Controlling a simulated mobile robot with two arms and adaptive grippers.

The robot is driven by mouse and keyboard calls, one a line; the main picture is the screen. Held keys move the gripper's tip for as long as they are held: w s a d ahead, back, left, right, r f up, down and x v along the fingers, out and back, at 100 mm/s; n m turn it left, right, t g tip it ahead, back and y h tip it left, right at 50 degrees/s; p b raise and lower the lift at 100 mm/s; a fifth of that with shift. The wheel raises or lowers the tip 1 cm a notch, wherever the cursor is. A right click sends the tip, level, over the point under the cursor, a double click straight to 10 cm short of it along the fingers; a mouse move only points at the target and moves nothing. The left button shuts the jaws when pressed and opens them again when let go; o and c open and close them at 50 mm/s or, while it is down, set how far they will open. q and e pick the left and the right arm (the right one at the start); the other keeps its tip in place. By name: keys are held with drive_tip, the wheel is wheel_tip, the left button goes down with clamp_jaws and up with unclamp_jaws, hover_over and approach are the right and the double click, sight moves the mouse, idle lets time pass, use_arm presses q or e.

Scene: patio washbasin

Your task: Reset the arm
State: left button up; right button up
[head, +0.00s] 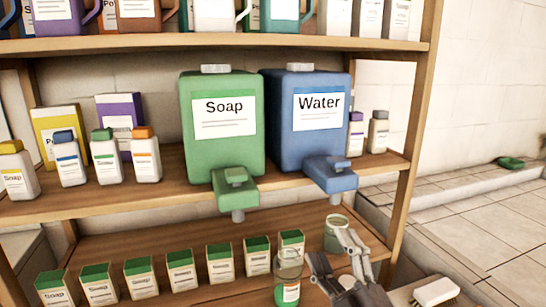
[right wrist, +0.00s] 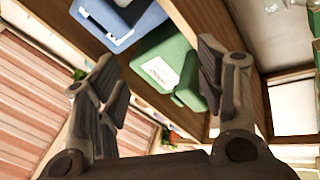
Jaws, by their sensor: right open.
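My right gripper (head: 334,252) comes in at the bottom of the head view, in front of the lower shelf, with its fingers pointing up. It is open, and in the right wrist view (right wrist: 155,75) its two fingers stand wide apart with nothing between them. Past the fingers, that view shows the green soap dispenser (right wrist: 165,65) and the blue water dispenser (right wrist: 115,20) from below. In the head view the soap dispenser (head: 222,150) and water dispenser (head: 308,145) stand on the middle shelf, above the gripper. My left gripper is not in view.
A clear jar with a green label (head: 288,285) is just left of the gripper, and a pale green jar (head: 336,232) stands behind it. Several green-topped cartons (head: 180,270) line the lower shelf (head: 150,245). A wooden post (head: 410,150) bounds the shelves at right. A white object (head: 435,291) lies lower right.

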drive_tip(key=s+d+f+m+g+h, duration=0.35)
drive_tip(key=d+f+m+h, duration=0.2)
drive_tip(key=f, duration=0.45)
drive_tip(key=s+d+f+m+g+h, duration=0.2)
drive_tip(key=d+f+m+g+h, duration=0.3)
drive_tip(key=f, duration=0.5)
drive_tip(key=s+a+f+m+g+y, duration=0.1)
drive_tip(key=s+f+m+g, duration=0.1)
drive_tip(key=s+f+g, duration=0.65)
drive_tip(key=s+f+m+g+y, duration=0.15)
drive_tip(key=s+f, duration=0.35)
drive_tip(key=s, duration=0.8)
wheel_tip(320, 180, down, 25)
drive_tip(key=s+p, duration=0.2)
drive_tip(key=s+d+f+g+p, duration=0.1)
drive_tip(key=s+d+f, duration=0.1)
drive_tip(key=s+f, duration=1.1)
drive_tip(key=s, duration=0.3)
drive_tip(key=shift+d+f+g+p, duration=0.25)
drive_tip(key=shift+d+g+p, duration=0.05)
drive_tip(key=shift+d+g, duration=0.1)
